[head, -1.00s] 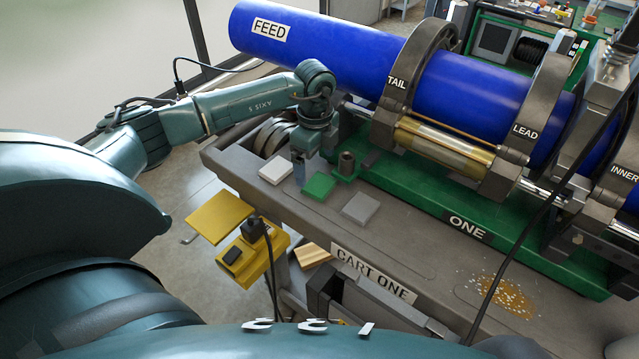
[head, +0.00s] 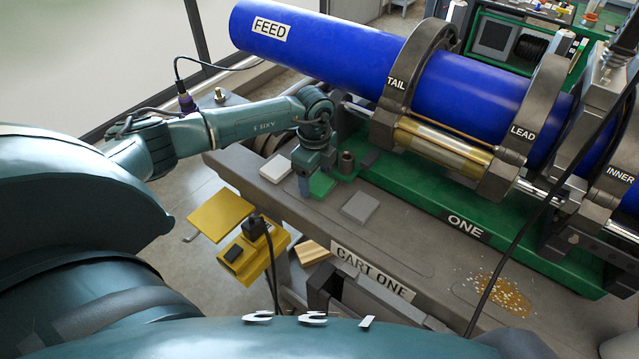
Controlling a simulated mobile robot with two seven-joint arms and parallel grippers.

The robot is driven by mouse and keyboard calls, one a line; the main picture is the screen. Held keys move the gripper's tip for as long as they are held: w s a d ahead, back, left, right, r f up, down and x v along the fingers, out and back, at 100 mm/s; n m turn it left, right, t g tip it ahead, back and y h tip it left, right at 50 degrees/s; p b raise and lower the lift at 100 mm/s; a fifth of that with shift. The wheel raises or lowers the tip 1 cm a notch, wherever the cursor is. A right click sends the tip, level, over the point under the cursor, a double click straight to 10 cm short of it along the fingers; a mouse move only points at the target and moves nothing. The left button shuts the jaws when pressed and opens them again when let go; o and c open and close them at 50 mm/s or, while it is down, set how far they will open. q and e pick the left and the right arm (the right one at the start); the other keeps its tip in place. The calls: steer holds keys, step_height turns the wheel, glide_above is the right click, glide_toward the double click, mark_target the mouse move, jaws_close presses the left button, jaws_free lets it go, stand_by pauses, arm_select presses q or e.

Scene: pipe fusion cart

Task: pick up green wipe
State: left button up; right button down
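The green wipe (head: 321,185) is a flat square on the cart top, between a white wipe (head: 275,169) and a grey wipe (head: 360,208). My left gripper (head: 305,188) points down at the left edge of the green wipe and hides part of it. Its fingers look close together from this side, and I cannot tell the gap between them or whether they touch the wipe. My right gripper is not in view.
A large blue pipe (head: 330,50) lies in clamps along the back of the cart (head: 420,262). A small dark cylinder (head: 346,163) stands just behind the green wipe. Scattered debris (head: 503,295) lies at right.

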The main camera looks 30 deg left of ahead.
arm_select(q)
steer(key=c, duration=0.4)
steer(key=shift+o, duration=0.2)
steer(key=shift+r, duration=0.55)
steer(key=s+a+b, duration=0.1)
steer(key=s+b, duration=0.2)
steer(key=s, duration=1.5)
steer(key=shift+a+r, duration=0.2)
